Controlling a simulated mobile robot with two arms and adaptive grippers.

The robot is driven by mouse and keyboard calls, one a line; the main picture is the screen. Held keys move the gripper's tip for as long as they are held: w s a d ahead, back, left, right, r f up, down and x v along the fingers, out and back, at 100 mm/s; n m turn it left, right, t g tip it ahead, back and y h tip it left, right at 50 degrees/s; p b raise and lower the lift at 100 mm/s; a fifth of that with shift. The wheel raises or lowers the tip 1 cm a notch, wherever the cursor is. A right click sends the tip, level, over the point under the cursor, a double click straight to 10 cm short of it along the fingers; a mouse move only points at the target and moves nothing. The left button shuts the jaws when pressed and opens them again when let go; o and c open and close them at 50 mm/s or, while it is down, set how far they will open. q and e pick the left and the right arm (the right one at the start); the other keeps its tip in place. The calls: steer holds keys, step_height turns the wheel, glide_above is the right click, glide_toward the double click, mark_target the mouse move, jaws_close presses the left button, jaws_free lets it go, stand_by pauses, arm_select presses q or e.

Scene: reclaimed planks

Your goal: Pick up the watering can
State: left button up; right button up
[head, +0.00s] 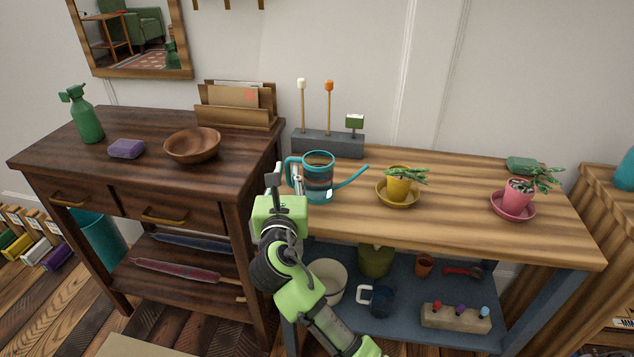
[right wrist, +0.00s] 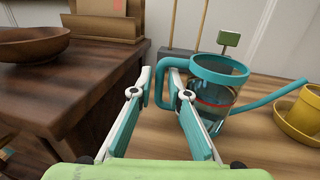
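The watering can (head: 319,180) is teal with a dark banded body, a loop handle on its left and a long spout to the right. It stands upright on the light wooden bench (head: 455,220). My right gripper (head: 285,182) is at the can's handle side. In the right wrist view the right gripper (right wrist: 158,84) is open, with the handle (right wrist: 159,78) between its fingertips. There is a gap between the left finger and the handle; contact on the right side is unclear. The can body (right wrist: 213,97) is just right of the right finger. My left gripper is not in view.
A yellow potted plant (head: 398,188) on a saucer stands right of the spout, and a pink one (head: 517,192) farther right. A grey holder (head: 330,143) with upright sticks is behind the can. The dark dresser (head: 150,180) adjoins on the left.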

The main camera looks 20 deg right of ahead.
steer(key=shift+x, duration=1.2)
jaws_close()
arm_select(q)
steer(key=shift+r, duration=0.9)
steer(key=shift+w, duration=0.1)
arm_select(e)
steer(key=shift+r, duration=0.2)
